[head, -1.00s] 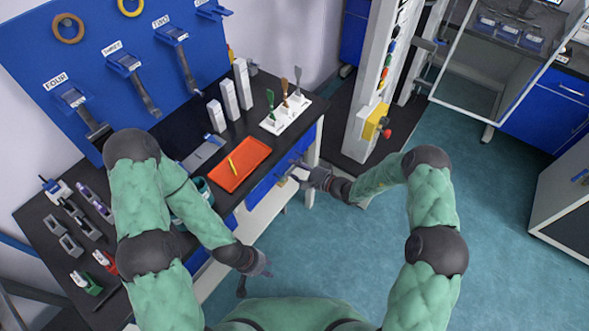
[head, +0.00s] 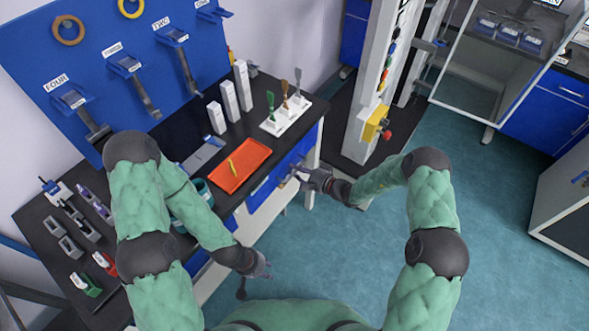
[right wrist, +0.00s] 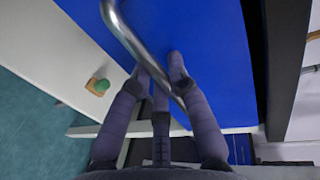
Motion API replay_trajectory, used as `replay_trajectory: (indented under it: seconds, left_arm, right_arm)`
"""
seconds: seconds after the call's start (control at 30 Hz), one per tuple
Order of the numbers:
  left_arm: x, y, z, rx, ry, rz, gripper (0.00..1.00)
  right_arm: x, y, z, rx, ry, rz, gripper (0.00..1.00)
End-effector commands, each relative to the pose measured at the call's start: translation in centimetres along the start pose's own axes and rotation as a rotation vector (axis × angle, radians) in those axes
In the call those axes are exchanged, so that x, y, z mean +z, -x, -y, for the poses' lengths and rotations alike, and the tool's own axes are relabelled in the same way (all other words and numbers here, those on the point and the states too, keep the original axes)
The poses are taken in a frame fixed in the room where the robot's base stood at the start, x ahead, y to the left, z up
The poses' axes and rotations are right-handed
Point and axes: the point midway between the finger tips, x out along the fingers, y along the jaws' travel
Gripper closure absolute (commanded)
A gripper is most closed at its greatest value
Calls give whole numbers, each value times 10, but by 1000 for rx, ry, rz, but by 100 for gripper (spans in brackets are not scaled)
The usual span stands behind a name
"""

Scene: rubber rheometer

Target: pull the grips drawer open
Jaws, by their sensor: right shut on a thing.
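The blue drawer front (head: 264,190) is under the front edge of the dark bench top, and it fills much of the right wrist view (right wrist: 205,45). I see no clear gap around it. A curved metal bar handle (right wrist: 130,38) stands out from the blue front. My right gripper (head: 300,177) is at the drawer front. In the right wrist view its fingers (right wrist: 162,78) are shut on the handle, near its lower end. My left gripper (head: 257,281) hangs apart from the bench, low in the head view; its finger opening is unclear.
An orange tray (head: 224,181) with a yellow item lies on the bench above the drawer. A white rack (head: 288,121) with several coloured grips stands behind it. A tall machine column (head: 372,110) stands right of the bench. The teal floor (head: 340,255) in front is clear.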

Motion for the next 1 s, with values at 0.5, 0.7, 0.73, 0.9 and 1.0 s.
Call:
replay_trajectory:
  seconds: [0.5,0.7,0.73,0.9,1.0]
  left_arm:
    - [0,12,-4,0,0,0,66]
    - [0,13,-4,0,0,0,66]
    - [0,13,-4,0,0,0,66]
    - [0,12,-4,0,0,0,66]
    - [0,11,-4,0,0,0,66]
  right_arm:
    - [-1,119,-25,4,-5,-7,100]
    - [-1,172,-37,4,-4,-7,100]
    - [-1,180,-39,4,-3,-6,100]
    - [0,218,-47,4,-4,-5,100]
    - [0,236,-50,4,-2,-4,100]
